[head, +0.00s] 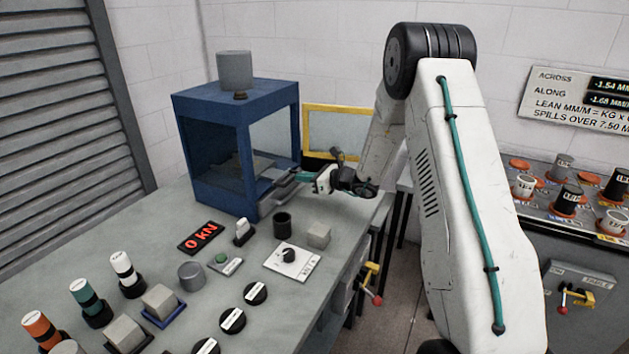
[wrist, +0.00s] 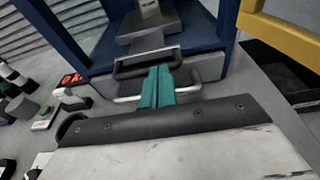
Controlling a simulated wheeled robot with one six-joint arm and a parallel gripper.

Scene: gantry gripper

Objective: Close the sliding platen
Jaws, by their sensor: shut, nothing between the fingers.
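The blue press (head: 215,108) stands at the back of the bench. The sliding platen, a grey plate (wrist: 150,42), lies low in its opening, with a dark bar handle (wrist: 135,69) on its near side. A silver bar (wrist: 188,92) shows below that handle, partly hidden by my fingers. My gripper (wrist: 160,72) has teal fingers pressed together, with tips at or over the dark handle; I cannot tell if they touch it. In the head view my gripper (head: 295,177) is at the front right of the press, and the platen is partly hidden behind the press frame.
A yellow-framed door (head: 340,107) stands swung out at the right of the press. A grey cylinder (head: 235,70) sits on top of the press.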

